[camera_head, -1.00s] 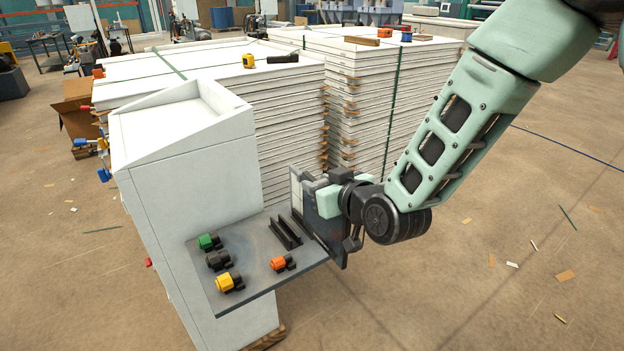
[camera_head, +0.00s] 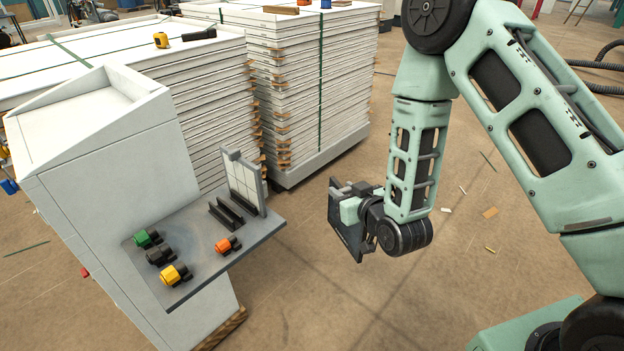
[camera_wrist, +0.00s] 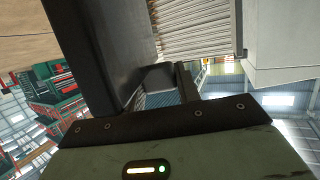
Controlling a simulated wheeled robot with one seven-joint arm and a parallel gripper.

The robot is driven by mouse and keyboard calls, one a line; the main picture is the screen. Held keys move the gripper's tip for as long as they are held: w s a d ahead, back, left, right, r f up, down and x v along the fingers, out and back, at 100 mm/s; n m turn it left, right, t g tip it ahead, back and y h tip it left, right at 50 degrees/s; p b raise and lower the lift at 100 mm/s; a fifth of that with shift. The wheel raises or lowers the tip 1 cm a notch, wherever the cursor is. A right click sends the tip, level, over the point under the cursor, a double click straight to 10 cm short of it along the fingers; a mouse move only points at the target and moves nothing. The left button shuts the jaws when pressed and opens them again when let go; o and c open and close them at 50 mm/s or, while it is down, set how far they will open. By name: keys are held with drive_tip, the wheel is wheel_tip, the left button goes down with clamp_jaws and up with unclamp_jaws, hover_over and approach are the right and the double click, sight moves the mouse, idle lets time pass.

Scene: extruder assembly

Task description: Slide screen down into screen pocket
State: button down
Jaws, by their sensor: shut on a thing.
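My gripper (camera_head: 350,205) is shut on a dark flat panel (camera_head: 344,228), which looks like the screen. It holds the panel upright in the air, right of the grey shelf (camera_head: 262,238) and clear of it. In the wrist view the panel (camera_wrist: 95,45) fills the upper left as a large dark slab. A light gridded panel (camera_head: 242,183) stands upright at the shelf's back right corner, next to a pair of black slotted rails (camera_head: 230,214). I cannot tell for sure which of these is the screen pocket.
A green (camera_head: 146,238), a black (camera_head: 160,255), a yellow (camera_head: 174,275) and an orange part (camera_head: 226,244) sit on the shelf. The white cabinet (camera_head: 120,190) carries the shelf. Stacked white boards (camera_head: 290,85) stand behind. Open floor lies right of the shelf.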

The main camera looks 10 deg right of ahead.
drive_tip(key=d+f+m+h, duration=0.2)
drive_tip(key=d+f, duration=0.4)
drive_tip(key=d, duration=0.5)
drive_tip(key=shift+s+f+h, duration=0.15)
drive_tip(key=shift+f+h, duration=0.1)
drive_tip(key=shift+h, duration=0.15)
